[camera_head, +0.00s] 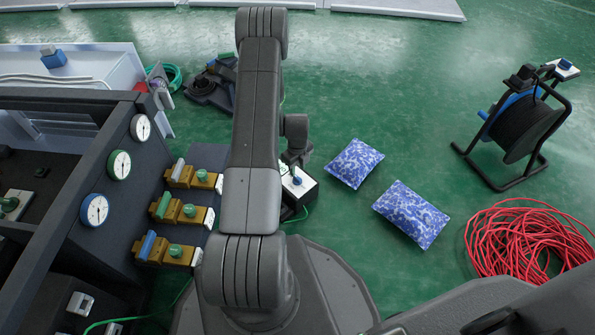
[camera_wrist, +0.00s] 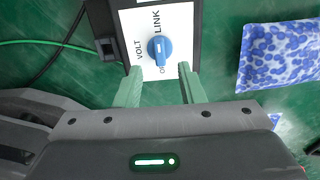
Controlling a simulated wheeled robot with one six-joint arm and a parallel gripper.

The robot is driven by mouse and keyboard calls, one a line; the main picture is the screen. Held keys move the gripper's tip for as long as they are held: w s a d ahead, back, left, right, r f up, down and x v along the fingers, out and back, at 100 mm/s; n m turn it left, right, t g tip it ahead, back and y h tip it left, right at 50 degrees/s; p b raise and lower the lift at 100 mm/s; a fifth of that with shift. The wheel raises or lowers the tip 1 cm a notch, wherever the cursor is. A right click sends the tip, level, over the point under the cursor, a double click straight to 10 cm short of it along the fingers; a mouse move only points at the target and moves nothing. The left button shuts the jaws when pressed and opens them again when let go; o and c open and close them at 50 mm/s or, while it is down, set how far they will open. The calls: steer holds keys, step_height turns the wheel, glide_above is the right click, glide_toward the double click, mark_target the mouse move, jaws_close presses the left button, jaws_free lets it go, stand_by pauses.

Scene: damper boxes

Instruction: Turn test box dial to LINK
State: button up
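The test box (camera_head: 304,194) is a dark box with a white top plate on the green floor, partly hidden behind my arm in the head view. In the wrist view its white plate (camera_wrist: 178,22) carries a blue dial (camera_wrist: 160,48) with a pale pointer mark. LINK is printed at the plate's top, above the dial, and VOLT to its left. The mark lies roughly up-down; I cannot tell which end points. My gripper (camera_wrist: 159,84) is open and empty, its two green fingers apart just below the dial, not around it.
Two blue-and-white patterned bags (camera_head: 354,163) (camera_head: 411,214) lie right of the box. A red cable coil (camera_head: 519,243) and a black cable reel (camera_head: 524,125) are farther right. Tan blocks with coloured handles (camera_head: 179,207) and round gauges (camera_head: 119,164) stand left. A green cable runs by the box.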

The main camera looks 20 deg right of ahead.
mark_target(297, 177)
step_height(297, 177, up, 8)
steer(key=p, duration=0.2)
steer(key=shift+r, duration=0.15)
step_height(297, 177, down, 14)
steer(key=b, duration=0.5)
steer(key=shift+r, duration=0.1)
stand_by(0.3)
